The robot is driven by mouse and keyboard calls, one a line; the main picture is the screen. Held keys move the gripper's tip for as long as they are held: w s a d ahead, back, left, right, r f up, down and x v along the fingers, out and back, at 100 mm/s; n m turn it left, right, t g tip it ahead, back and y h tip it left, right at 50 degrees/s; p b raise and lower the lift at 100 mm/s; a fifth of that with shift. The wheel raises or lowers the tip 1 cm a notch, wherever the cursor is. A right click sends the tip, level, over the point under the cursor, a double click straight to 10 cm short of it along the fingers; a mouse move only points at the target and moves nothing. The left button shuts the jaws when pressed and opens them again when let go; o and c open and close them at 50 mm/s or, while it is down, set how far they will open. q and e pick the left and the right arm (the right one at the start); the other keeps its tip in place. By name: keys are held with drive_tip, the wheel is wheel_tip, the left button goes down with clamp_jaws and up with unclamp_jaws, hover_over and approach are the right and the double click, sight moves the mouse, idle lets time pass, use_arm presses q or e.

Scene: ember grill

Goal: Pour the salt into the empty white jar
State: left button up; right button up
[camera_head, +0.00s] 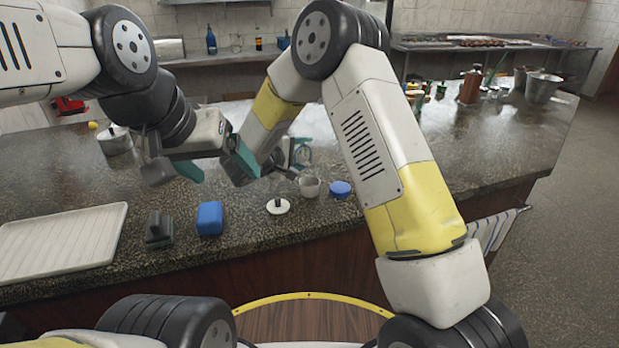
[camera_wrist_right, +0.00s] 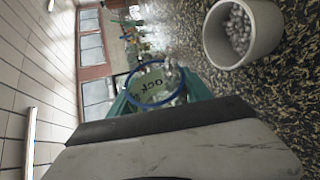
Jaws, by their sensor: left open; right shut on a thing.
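My right gripper (camera_wrist_right: 155,98) is shut on a clear salt jar (camera_wrist_right: 152,88) with a blue rim and a partly readable label. Pale grains lie on one side of its mouth. In the head view the salt jar (camera_head: 303,152) is held tilted just above the white jar (camera_head: 310,187), partly hidden by my gripper. The white jar stands upright on the counter. In the right wrist view the white jar (camera_wrist_right: 215,45) holds pale grey grains. My left gripper (camera_head: 214,166) is open and empty, left of the jars, above the counter.
On the counter (camera_head: 60,190) are a blue lid (camera_head: 340,188), a white lid with a dark knob (camera_head: 278,206), a blue block (camera_head: 210,218), a dark grey object (camera_head: 158,230) and a white tray (camera_head: 62,238). A lidded pot (camera_head: 115,143) stands behind left.

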drive_tip(key=shift+w+a+f+n+g, duration=0.2)
drive_tip(key=shift+w+f+n+g, duration=0.2)
drive_tip(key=shift+n+g, duration=0.1)
drive_tip(key=shift+s+r+n+g+h, duration=0.1)
drive_tip(key=shift+r+n+g+h, duration=0.2)
drive_tip(key=shift+r+n, duration=0.15)
drive_tip(key=shift+f+n+g, duration=0.5)
drive_tip(key=shift+f+n, duration=0.15)
drive_tip(key=shift+s+d+r+n+g+h+b, duration=0.25)
drive_tip(key=shift+n+g+h+b, duration=0.15)
drive_tip(key=shift+n, duration=0.1)
drive_tip(key=shift+w+a+n+g, duration=0.1)
drive_tip(key=shift+n+g, duration=0.3)
drive_tip(key=shift+n, duration=0.1)
drive_tip(key=shift+w+a+f+n+g+h, duration=0.2)
drive_tip(key=shift+f+n+h, duration=0.1)
drive_tip(key=shift+f, duration=0.1)
drive_tip(key=shift+w+a+f+n+g+h, duration=0.1)
drive_tip(key=shift+w+f+n+g+h, duration=0.1)
drive_tip(key=shift+f+n, duration=0.15)
drive_tip(key=shift+w+a+r+n+g+h+b, duration=0.1)
drive_tip(key=shift+w+a+n+g+h+b, duration=0.05)
drive_tip(key=shift+w+n+g+h+b, duration=0.2)
drive_tip(key=shift+w+a+n+g+h+b, duration=0.3)
drive_tip(key=shift+n+g+h, duration=0.1)
drive_tip(key=shift+n, duration=0.25)
drive_tip(key=shift+w+a+n+g+h+b, duration=0.15)
drive_tip(key=shift+w+n+g+h+b, duration=0.15)
drive_tip(key=shift+n, duration=0.35)
